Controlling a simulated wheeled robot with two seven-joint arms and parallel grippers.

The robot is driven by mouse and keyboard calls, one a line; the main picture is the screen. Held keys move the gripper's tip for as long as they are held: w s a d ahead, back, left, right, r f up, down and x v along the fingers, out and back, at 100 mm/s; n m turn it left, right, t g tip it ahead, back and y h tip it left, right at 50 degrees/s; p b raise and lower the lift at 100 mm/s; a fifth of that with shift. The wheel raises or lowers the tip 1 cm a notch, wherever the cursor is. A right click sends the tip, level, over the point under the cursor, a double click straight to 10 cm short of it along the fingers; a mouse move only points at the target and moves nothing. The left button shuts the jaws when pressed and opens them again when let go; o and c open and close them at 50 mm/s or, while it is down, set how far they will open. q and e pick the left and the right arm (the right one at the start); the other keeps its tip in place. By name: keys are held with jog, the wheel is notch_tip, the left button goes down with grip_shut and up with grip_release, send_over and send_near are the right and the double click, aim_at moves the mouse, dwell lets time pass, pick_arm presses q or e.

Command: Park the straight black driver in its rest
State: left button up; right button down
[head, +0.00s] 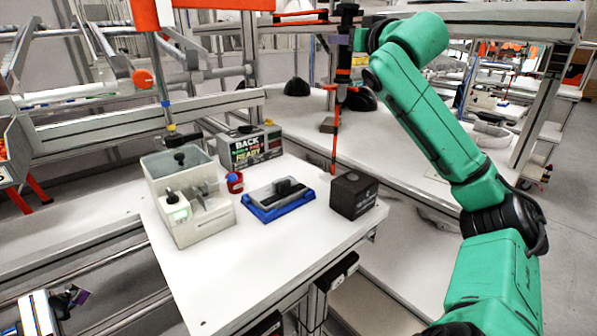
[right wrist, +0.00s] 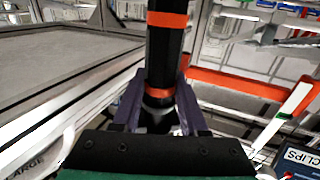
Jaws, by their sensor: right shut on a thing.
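My right gripper (head: 345,38) is shut on the straight black driver (head: 343,76), which has orange bands and hangs upright above the rear bench. In the right wrist view the driver (right wrist: 166,50) stands between two purple fingers (right wrist: 158,103). A black block (head: 353,196) with a round dark mark on top sits at the right edge of the front table; I cannot tell whether it is the driver's rest. The driver is up and behind this block, apart from it. A small dark and purple part at the lower left may be my left gripper (head: 73,297); its jaws are unclear.
A thin orange rod (head: 335,140) shows below the driver. The table's front is clear.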

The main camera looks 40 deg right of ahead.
dwell(0.3)
grip_release()
jog(key=shift+f, duration=0.1)
jog(key=shift+s+a, duration=0.1)
jog(key=shift+s, duration=0.05)
jog(key=b+v, duration=0.6)
jog(key=v, duration=0.4)
jog(key=shift+s+a, duration=0.2)
jog(key=shift+s, duration=0.15)
